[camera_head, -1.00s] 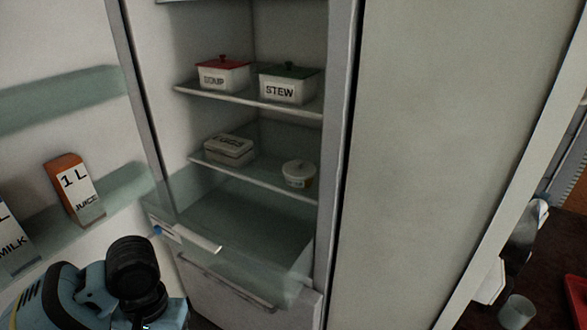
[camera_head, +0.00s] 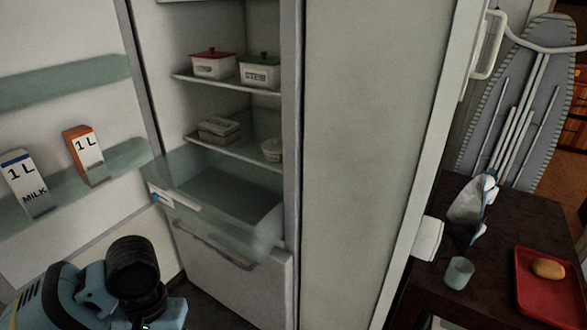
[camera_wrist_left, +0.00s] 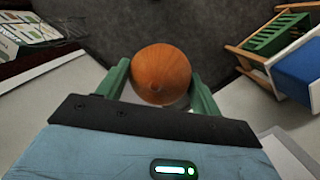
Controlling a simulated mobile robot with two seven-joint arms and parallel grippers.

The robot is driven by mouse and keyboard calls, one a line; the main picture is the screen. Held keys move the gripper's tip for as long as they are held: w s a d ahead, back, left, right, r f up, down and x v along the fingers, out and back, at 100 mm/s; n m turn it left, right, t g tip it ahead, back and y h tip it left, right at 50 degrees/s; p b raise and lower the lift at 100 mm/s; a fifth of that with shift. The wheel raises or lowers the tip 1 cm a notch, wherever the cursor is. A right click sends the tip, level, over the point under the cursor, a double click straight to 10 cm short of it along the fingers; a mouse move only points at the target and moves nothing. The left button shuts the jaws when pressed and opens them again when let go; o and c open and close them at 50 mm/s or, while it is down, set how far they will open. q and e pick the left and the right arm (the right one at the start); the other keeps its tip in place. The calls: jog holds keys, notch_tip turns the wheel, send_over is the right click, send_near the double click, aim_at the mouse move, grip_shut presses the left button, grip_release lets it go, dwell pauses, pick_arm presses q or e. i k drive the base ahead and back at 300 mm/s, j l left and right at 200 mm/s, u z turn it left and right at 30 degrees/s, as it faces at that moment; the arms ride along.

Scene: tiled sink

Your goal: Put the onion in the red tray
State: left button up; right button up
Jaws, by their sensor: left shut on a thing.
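The onion (camera_wrist_left: 161,74) is round and orange-brown. In the left wrist view it sits between the two green fingers of my left gripper (camera_wrist_left: 161,84), which is shut on it. In the head view my left arm shows at the bottom left, but its fingers and the onion are out of sight. The red tray (camera_head: 548,307) lies on a dark table at the right of the head view. A yellow-brown bread-like item (camera_head: 547,268) rests in the tray. My right gripper is in neither view.
An open fridge with shelves and a clear drawer (camera_head: 215,200) stands ahead. Its door holds a milk carton (camera_head: 27,185) and a juice carton (camera_head: 86,156). On the dark table (camera_head: 490,290) are a cup (camera_head: 458,272) and an iron (camera_head: 470,212). An ironing board (camera_head: 520,100) stands behind.

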aim_at(548, 303)
jog(key=k+l, duration=0.15)
jog(key=l, duration=0.2)
jog(key=k+l, duration=0.2)
jog(key=l, duration=0.7)
jog(key=k+l+u, duration=0.15)
jog(key=l, duration=0.4)
jog(key=k+l, duration=0.1)
jog(key=l, duration=0.4)
jog(key=i+l+u, duration=0.1)
jog(key=l, duration=0.7)
jog(key=i+l, duration=0.1)
jog(key=l, duration=0.75)
jog(key=i+l, duration=0.1)
jog(key=l, duration=0.2)
jog(key=i+l, duration=0.1)
jog(key=l, duration=0.15)
jog(key=i+l, duration=0.1)
jog(key=l, duration=0.2)
jog(key=u, duration=0.05)
